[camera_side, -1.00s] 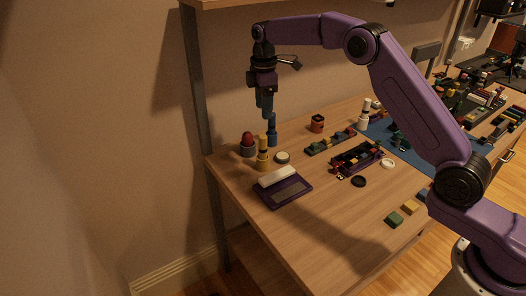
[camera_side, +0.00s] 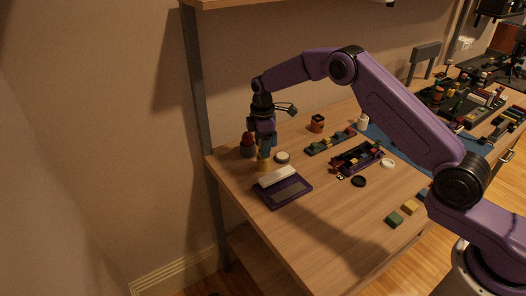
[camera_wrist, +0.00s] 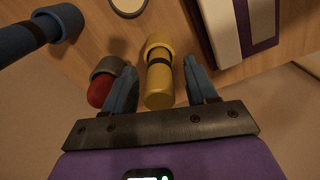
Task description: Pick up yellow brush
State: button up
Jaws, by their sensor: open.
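The yellow brush (camera_wrist: 159,75) is a short upright yellow cylinder with a dark band. In the wrist view it stands between the two blue fingers of my gripper (camera_wrist: 162,85), with a small gap visible on each side. My gripper is open and not closed on it. In the side view my gripper (camera_side: 265,150) is lowered over the brush, and only the brush's yellow base (camera_side: 263,165) shows below the fingers.
A red-topped grey piece (camera_side: 248,146) stands just left of the brush; a blue cylinder (camera_wrist: 40,32) is also close. A purple device with a white bar (camera_side: 284,188) lies in front. A round white-topped piece (camera_side: 283,157) sits to the right.

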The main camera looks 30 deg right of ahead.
jog(key=shift+f, duration=0.85)
grip_shut()
jog(key=shift+r, duration=0.15)
